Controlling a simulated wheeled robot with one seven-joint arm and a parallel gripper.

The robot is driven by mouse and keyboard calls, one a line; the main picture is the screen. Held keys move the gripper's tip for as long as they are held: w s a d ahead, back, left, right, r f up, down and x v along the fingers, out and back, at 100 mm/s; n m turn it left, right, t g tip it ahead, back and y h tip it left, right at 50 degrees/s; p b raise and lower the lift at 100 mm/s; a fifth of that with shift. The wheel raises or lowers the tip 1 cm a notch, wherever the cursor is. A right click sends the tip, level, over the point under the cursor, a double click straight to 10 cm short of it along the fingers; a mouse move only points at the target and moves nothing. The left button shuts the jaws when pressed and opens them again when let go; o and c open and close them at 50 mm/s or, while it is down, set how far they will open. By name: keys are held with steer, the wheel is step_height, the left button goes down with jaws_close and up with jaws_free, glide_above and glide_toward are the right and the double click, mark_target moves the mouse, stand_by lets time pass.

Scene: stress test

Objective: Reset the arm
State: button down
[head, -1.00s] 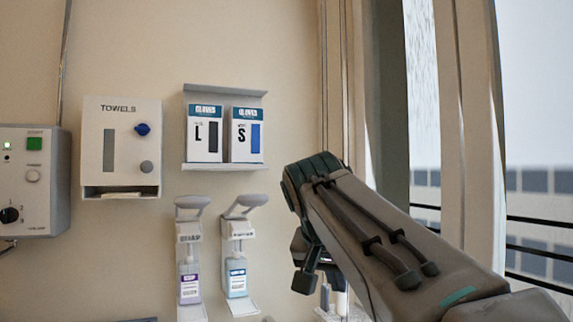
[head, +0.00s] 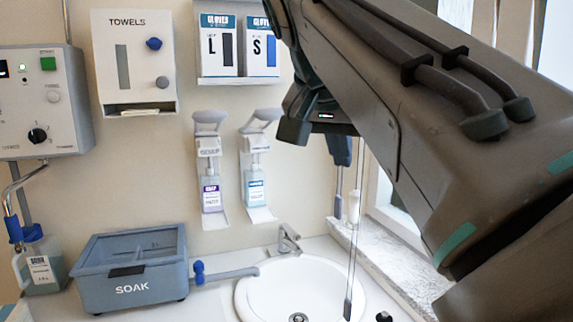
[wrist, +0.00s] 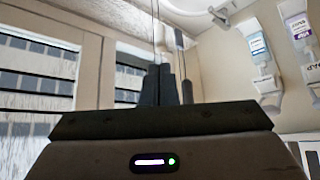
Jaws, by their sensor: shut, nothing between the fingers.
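My arm crosses the right side of the head view from the lower right corner to the top. My gripper (head: 341,150) hangs below its end, partly hidden by the arm, above the sill side of the sink. In the wrist view my gripper (wrist: 167,82) shows two dark fingers together, with nothing seen between them. A thin rod or cord (head: 355,215) with a dark lower end runs down over the sink, close to the gripper in the picture; I cannot tell whether they touch.
A white sink (head: 255,300) with a tap (head: 288,240) lies below. A blue SOAK box (head: 130,270) stands to its left. Two dispensers (head: 210,175) (head: 257,175), a towel box (head: 135,60) and glove boxes (head: 240,45) are on the wall. A window sill (head: 395,260) is at right.

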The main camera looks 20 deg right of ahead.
steer(key=s+a+f+n+g+y, duration=0.1)
steer(key=s+a+f+n, duration=0.1)
steer(key=f, duration=1)
steer(key=s+a+f+n+g+y, duration=0.1)
steer(key=s+a+f+n+y, duration=0.1)
steer(key=f, duration=1.1)
steer(key=s+a+f+n+y, duration=0.2)
steer(key=f+n, duration=0.2)
steer(key=f, duration=0.9)
steer(key=shift+s+a+g, duration=0.15)
steer(key=shift+a+g, duration=0.05)
steer(key=shift+g, duration=0.2)
